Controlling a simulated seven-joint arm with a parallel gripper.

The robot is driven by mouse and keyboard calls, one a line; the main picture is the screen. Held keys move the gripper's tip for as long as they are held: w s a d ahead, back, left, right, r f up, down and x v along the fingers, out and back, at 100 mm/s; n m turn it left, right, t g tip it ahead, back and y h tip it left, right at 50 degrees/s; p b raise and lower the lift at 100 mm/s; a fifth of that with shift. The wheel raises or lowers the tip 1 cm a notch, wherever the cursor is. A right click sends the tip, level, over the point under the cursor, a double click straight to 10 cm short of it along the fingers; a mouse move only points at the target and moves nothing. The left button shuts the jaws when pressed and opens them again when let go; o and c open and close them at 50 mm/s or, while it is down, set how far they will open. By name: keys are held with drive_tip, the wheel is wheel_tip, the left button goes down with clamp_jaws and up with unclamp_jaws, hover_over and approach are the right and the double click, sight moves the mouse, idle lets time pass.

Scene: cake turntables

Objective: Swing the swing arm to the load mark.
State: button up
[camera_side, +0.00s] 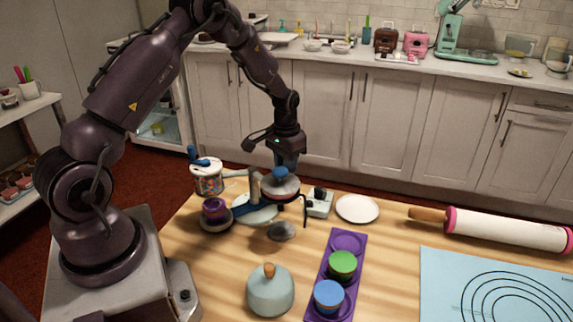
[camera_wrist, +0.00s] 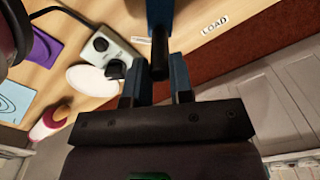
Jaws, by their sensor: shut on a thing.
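The swing arm (camera_wrist: 160,14) shows in the wrist view as a blue bar coming in from the top, with a dark peg (camera_wrist: 160,62) at its near end. My gripper (camera_wrist: 156,88) has its two blue fingers on either side of that peg, shut on it. The load mark is a white "LOAD" label (camera_wrist: 214,25) on the table edge, to the right of the bar and apart from it. In the side view my gripper (camera_side: 285,163) points down over a round plate beside the grey post (camera_side: 254,187); the fingertips and peg are hard to make out there.
A purple tray (camera_side: 322,295) holds green and blue cups. A teal domed lid (camera_side: 270,291), a white plate (camera_side: 357,208), a rolling pin (camera_side: 500,227) and a switch box (camera_side: 320,203) stand nearby. A sprinkle jar (camera_side: 208,180) and a purple cup (camera_side: 215,209) are left of the post.

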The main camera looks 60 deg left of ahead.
drive_tip(key=shift+a, duration=0.15)
drive_tip(key=shift+s+a, duration=0.2)
drive_tip(key=shift+a, duration=0.45)
drive_tip(key=shift+s+a, duration=0.2)
drive_tip(key=shift+a, duration=0.4)
drive_tip(key=shift+a, duration=0.1)
drive_tip(key=shift+s+a, duration=0.75)
drive_tip(key=shift+a, duration=0.3)
